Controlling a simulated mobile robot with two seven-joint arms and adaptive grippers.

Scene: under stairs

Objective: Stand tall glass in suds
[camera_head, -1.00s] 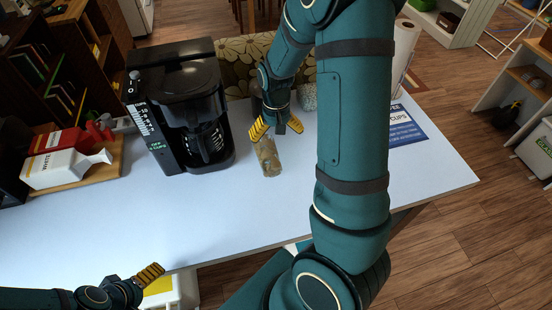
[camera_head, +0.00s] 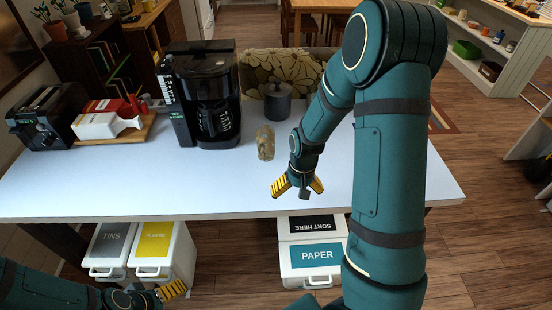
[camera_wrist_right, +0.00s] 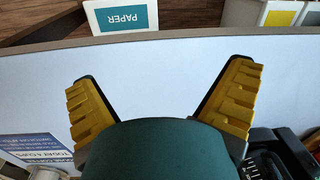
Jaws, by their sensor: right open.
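A tall, brownish see-through glass (camera_head: 265,143) stands on the white table (camera_head: 110,185), right of the coffee maker, in the head view. My right gripper (camera_head: 298,188) is open and empty, nearer the table's front edge and to the right of the glass, apart from it. In the right wrist view its yellow fingers (camera_wrist_right: 163,75) are spread wide over bare white tabletop. My left gripper (camera_head: 172,290) is low at the left, in front of the table; its jaw opening does not show clearly. I cannot make out any suds.
A black coffee maker (camera_head: 205,95) stands left of the glass. A dark grey lidded pot (camera_head: 278,102) stands behind it. A board (camera_head: 130,135) with red and white cartons and a black appliance (camera_head: 45,118) are further left. Lidded bins (camera_head: 313,262) stand under the front edge. The table's front strip is clear.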

